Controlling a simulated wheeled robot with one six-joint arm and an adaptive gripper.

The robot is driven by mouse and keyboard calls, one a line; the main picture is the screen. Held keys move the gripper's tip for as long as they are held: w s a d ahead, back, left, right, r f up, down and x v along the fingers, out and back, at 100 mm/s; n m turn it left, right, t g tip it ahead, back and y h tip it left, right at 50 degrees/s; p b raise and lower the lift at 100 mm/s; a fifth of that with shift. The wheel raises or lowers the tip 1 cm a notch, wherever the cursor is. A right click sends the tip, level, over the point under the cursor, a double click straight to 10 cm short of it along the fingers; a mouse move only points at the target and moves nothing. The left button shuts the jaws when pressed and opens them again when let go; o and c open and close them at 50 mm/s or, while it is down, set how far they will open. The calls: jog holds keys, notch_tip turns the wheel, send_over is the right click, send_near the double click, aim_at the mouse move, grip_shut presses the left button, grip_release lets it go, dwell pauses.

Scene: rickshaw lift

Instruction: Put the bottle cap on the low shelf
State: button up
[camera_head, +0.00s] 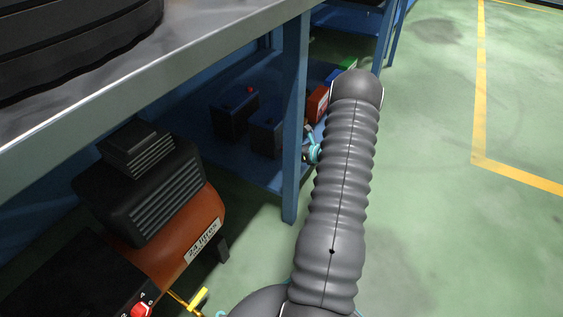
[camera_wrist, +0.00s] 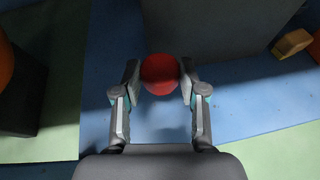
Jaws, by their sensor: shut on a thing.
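The bottle cap (camera_wrist: 159,74) is red and round in the wrist view. My gripper (camera_wrist: 160,82) is shut on it, with one finger on each side. The low shelf (camera_wrist: 245,100) is a blue surface below the cap; whether the cap touches it I cannot tell. In the head view the low shelf (camera_head: 225,165) lies under the metal-topped bench. My gripper (camera_head: 312,152) shows there only as a small grey and teal part beside my arm, near the shelf's right side. The cap is not clearly visible in the head view.
Dark boxes (camera_head: 236,112) stand on the shelf; a large dark block (camera_wrist: 205,30) stands just beyond the cap in the wrist view. A blue bench leg (camera_head: 292,120) rises beside my arm. An orange and black compressor (camera_head: 165,210) is at left. Green floor is clear at right.

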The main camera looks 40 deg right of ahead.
send_over(281, 170)
notch_tip(281, 170, down, 2)
jog(key=shift+w+f, duration=0.1)
jog(key=shift+f, duration=0.15)
notch_tip(281, 170, down, 4)
jog(key=shift+a+f+b, duration=0.1)
jog(key=shift+b, duration=0.45)
jog(key=o, duration=0.7)
jog(key=shift+o, duration=0.2)
jog(key=shift+r, duration=0.25)
jog(key=shift+p+v, duration=0.5)
jog(key=shift+v, duration=3.2)
